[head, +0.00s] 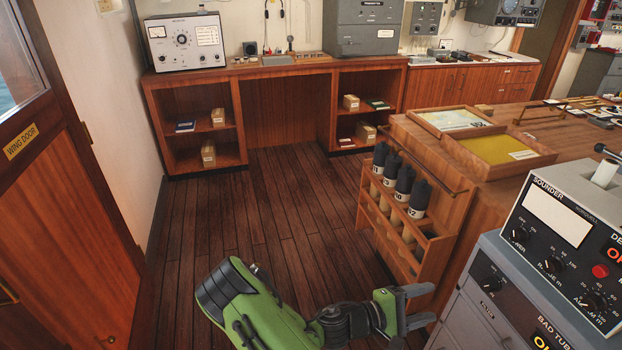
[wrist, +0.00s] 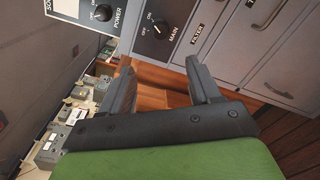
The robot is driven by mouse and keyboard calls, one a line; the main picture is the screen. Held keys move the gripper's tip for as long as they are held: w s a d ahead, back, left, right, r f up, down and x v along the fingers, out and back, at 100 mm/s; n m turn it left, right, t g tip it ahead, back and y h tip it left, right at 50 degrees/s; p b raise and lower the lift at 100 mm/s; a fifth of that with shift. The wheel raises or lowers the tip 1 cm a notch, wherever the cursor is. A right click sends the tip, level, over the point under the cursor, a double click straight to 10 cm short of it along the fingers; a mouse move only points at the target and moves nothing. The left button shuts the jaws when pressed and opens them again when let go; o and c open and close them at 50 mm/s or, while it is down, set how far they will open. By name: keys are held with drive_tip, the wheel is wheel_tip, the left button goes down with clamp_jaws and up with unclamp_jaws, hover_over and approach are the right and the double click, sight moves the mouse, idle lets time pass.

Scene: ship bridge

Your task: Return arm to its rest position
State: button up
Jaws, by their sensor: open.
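My gripper (head: 418,306) is at the end of my green arm, low in the middle right of the head view. Its two grey fingers are spread apart with nothing between them. In the wrist view the gripper (wrist: 160,80) also shows open and empty, with the grey cabinet (wrist: 245,45) beyond its fingers. In the head view the fingers are close to the left side of the grey sounder cabinet (head: 455,318). I cannot tell whether they touch it. The arm is bent, with its elbow over the wooden floor.
A wooden rack (head: 425,245) with several dark bottles (head: 403,182) stands just beyond my gripper, on the side of the chart table (head: 485,185). The sounder (head: 560,235) sits at the right. The plank floor (head: 230,220) is clear. The wing door (head: 60,200) is at the left.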

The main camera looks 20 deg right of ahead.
drive_tip(key=a+r+m+t+y+p, duration=0.1)
drive_tip(key=a+r+m+y, duration=0.15)
drive_tip(key=a+y, duration=0.4)
drive_tip(key=a+r+m+t+y+p, duration=0.1)
drive_tip(key=a+r+m+y+p, duration=0.1)
drive_tip(key=a+m+y, duration=0.35)
drive_tip(key=s+a+r+n+t+y, duration=0.1)
drive_tip(key=s+a+r+t+y, duration=0.1)
drive_tip(key=a+r, duration=0.4)
drive_tip(key=s+a+r+n+t+y+p, duration=0.1)
drive_tip(key=s+a+r+n+t+y, duration=0.1)
drive_tip(key=a+r, duration=0.5)
wheel_tip(320, 180, up, 4)
drive_tip(key=s+t+y, duration=0.1)
drive_tip(key=s+t, duration=0.1)
drive_tip(key=shift+a+n+t, duration=0.25)
drive_tip(key=shift+n+t, duration=0.05)
